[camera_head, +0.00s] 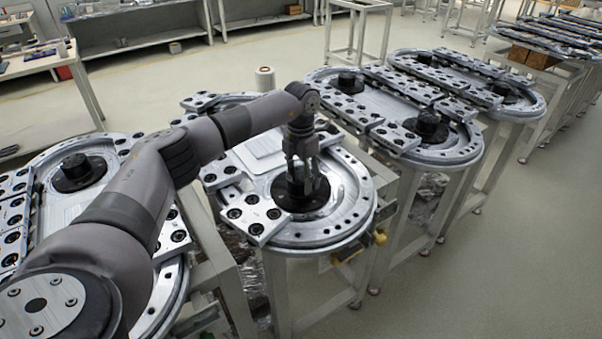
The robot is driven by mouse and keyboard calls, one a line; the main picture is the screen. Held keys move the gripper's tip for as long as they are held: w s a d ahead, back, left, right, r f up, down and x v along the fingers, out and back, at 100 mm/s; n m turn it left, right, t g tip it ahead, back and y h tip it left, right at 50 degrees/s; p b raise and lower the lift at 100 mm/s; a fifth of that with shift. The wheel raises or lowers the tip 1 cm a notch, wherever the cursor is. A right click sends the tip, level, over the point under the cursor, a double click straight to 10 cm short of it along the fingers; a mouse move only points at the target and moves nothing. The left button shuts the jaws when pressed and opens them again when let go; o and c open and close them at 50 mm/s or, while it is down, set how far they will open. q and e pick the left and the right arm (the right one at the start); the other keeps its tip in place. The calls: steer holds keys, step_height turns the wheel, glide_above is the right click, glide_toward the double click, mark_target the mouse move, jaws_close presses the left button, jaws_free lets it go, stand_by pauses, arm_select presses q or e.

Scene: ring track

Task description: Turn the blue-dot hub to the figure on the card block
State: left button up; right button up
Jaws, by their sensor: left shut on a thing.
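A black round hub (297,193) sits at the near end of the middle ring track (318,234). My left gripper (304,182) points straight down over this hub and is shut on its top part. The fingers hide part of the hub, and I cannot make out a blue dot. A pale flat plate (258,152) lies on the same track, just behind and left of the gripper. I cannot tell whether it is the card block, and I can read no figure. My right gripper is not in view.
Another ring track with a black hub (80,170) stands at the left, partly behind my left arm. More ring tracks (455,148) stand to the right. A white roll (265,79) stands behind the middle track. The floor at the right is clear.

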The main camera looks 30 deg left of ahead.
arm_select(q)
steer(key=n+p, duration=0.1)
steer(key=n, duration=0.2)
steer(key=shift+a+r+n, duration=0.1)
steer(key=shift+n, duration=0.3)
steer(key=n+p, duration=0.1)
steer(key=n, duration=0.2)
steer(key=shift+n, duration=0.3)
steer(key=n+p, duration=0.2)
steer(key=n, duration=0.4)
steer(key=n+p, duration=0.2)
steer(key=n, duration=0.4)
steer(key=shift+n+p, duration=0.35)
steer(key=shift+n, duration=0.05)
steer(key=n+p, duration=0.2)
steer(key=n, duration=0.3)
steer(key=shift+n+p, duration=0.3)
steer(key=shift+p, duration=0.05)
steer(key=o, duration=1.1)
steer(key=shift+o, duration=0.2)
